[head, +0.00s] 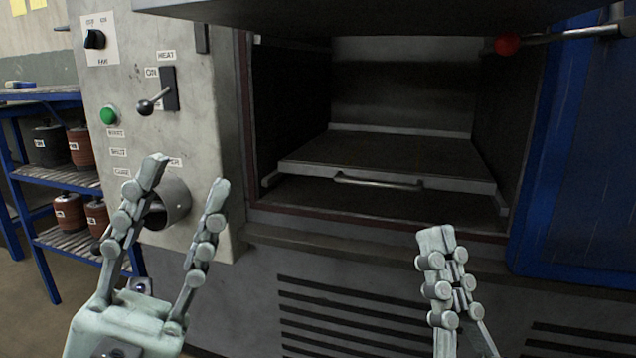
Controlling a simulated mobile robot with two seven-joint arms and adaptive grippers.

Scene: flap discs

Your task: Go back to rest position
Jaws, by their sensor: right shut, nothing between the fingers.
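My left gripper (184,178) is open and empty, its two fingers apart and pointing up in front of the control panel's lower edge. A round metal collar (174,204) shows between and behind its fingers. My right gripper (436,240) is shut with nothing between its fingers, in front of the oven's lower front, below the opening. Its base runs out of the bottom of the picture.
The oven chamber is open, with a flat tray (390,158) and its handle (378,181) inside. A panel (150,90) carries a green button (108,116), a lever (153,101) and a black knob (95,39). A blue shelf (60,181) with several canisters stands left. A red-knobbed lever (507,44) juts out upper right.

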